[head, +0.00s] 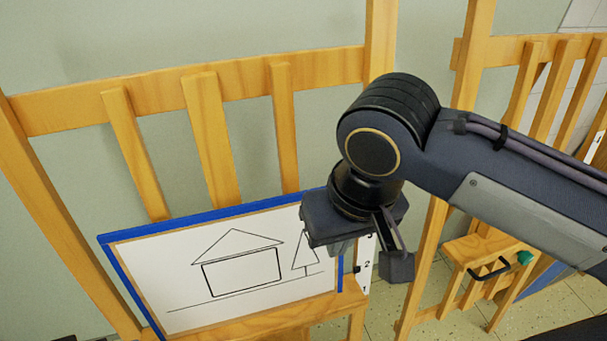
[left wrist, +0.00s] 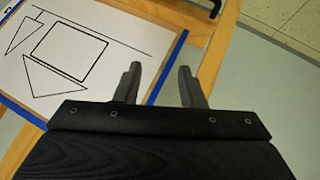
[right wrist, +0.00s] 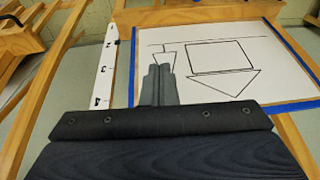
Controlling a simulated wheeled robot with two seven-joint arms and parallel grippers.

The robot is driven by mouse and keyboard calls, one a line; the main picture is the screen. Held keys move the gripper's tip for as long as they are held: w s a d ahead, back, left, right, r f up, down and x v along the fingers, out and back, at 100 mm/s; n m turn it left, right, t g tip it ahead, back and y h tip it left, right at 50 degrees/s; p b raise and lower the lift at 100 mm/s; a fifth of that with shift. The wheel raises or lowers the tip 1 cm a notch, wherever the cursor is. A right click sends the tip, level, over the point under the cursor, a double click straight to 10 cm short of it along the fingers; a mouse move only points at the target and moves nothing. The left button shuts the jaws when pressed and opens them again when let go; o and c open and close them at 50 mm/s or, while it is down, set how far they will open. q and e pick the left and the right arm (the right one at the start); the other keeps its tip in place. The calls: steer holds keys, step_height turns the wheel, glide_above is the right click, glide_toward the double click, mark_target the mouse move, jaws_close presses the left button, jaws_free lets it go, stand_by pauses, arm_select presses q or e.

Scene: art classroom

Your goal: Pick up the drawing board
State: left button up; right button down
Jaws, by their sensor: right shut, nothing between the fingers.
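The drawing board (head: 195,267) is white with blue edging and a drawn house and tree. It leans on a wooden easel (head: 325,308), its lower edge near the ledge. My right gripper (head: 342,250) is shut and empty, in front of the board's right part near the tree. In the right wrist view its closed fingers (right wrist: 158,75) overlap the board (right wrist: 275,80) by the tree; contact cannot be told. My left gripper (left wrist: 157,80) shows only in the left wrist view, open and empty. Its fingers appear beside the board's blue edge there, with the board (left wrist: 110,20) at upper left.
A white numbered strip (head: 364,262) with dark marks stands just right of the board. Another easel (head: 480,245) with a black handle and a green knob (head: 525,258) stands at right. Wooden slats rise behind the board, against a pale wall (head: 70,60). Some speckled floor shows at lower right.

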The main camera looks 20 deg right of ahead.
steer(key=shift+s+a+r+h, duration=0.15)
steer(key=shift+a+r, duration=0.15)
steer(key=shift+r, duration=0.2)
steer(key=shift+a+r+h, duration=0.15)
steer(key=shift+a+r, duration=0.15)
steer(key=shift+r, duration=0.15)
steer(key=w+p, duration=0.3)
steer(key=w, duration=0.8)
steer(key=shift+w, duration=0.4)
steer(key=shift+w+f, duration=0.15)
steer(key=shift+f, duration=0.7)
steer(key=shift+f, duration=0.1)
